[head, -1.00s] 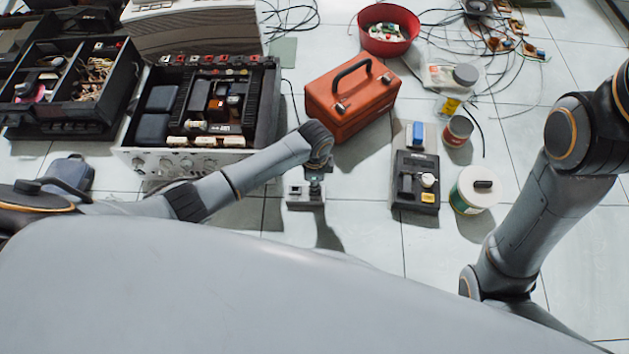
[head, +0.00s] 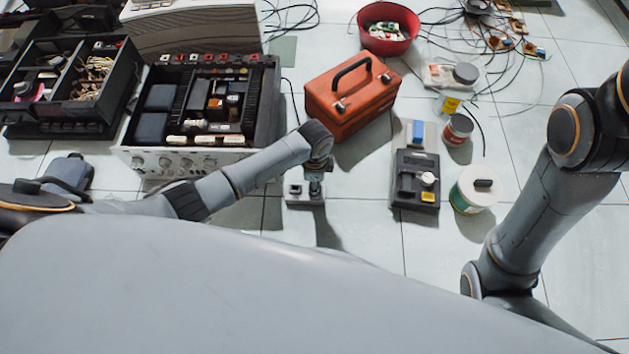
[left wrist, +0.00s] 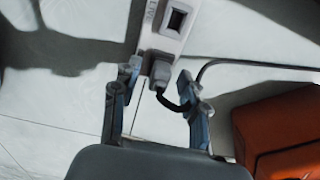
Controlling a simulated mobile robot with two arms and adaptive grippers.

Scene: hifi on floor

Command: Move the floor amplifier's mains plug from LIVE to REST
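The pale socket block (head: 305,194) lies on the floor below my left gripper (head: 315,190). In the left wrist view the block (left wrist: 152,38) shows a label that seems to read LIVE beside a dark square opening (left wrist: 178,20). A dark grey plug (left wrist: 160,74) sits at the block's near end, with a black cable (left wrist: 172,103) leaving it to the right. My left gripper (left wrist: 158,80) is open, one finger on each side of the plug, with gaps visible. No REST label is readable. My right gripper is out of view; only its arm shows.
The opened amplifier (head: 140,162) is to the left. A black device (head: 416,182) and a white tub (head: 475,190) stand to the right. Floor in front of the block is clear.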

